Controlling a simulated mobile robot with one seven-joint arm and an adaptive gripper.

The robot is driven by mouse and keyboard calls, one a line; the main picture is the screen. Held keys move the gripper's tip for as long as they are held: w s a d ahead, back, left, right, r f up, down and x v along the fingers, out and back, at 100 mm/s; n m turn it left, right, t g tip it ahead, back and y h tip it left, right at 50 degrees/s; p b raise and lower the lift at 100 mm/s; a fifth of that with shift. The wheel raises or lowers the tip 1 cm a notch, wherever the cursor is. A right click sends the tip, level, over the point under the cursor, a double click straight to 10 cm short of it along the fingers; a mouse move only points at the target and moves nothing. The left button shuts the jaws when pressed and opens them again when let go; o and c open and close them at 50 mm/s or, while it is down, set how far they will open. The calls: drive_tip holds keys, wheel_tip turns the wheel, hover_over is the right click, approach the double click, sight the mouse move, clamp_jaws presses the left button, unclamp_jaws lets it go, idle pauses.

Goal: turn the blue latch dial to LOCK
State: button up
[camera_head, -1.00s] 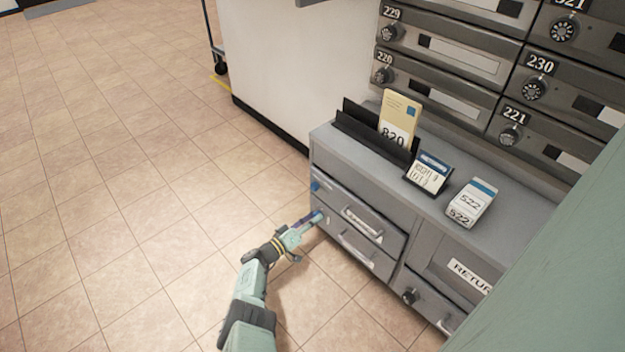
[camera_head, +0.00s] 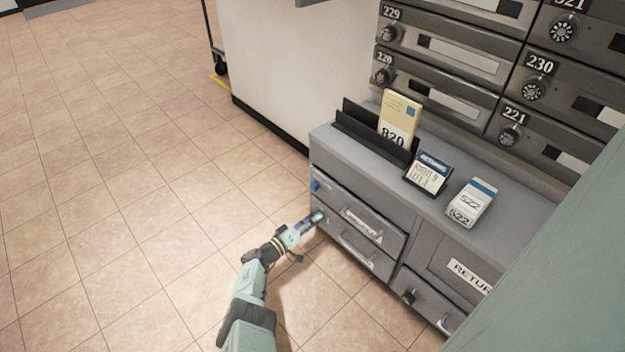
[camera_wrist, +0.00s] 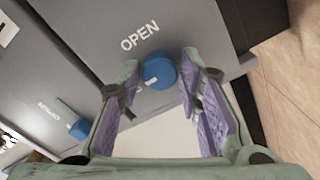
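A blue dial (camera_wrist: 159,72) with a white mark sits on a grey drawer front in the wrist view, beside the printed word OPEN. Its white mark lies at the lower left of its face. No LOCK label shows. My gripper (camera_wrist: 163,65) is open, with one purple-padded finger on each side of this dial; whether either finger touches it I cannot tell. A second blue dial (camera_wrist: 80,129) sits farther left near another OPEN label. In the head view my gripper (camera_head: 317,218) is at the left end of the lower drawer, and a blue dial (camera_head: 315,186) shows above it.
The grey cabinet (camera_head: 345,150) carries a card holder (camera_head: 429,173), a yellow card (camera_head: 399,118) and a white box (camera_head: 471,203) on top. Numbered mailboxes (camera_head: 460,60) stand behind. The tiled floor (camera_head: 130,190) to the left is clear.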

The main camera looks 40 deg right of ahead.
drive_tip(key=o, duration=0.3)
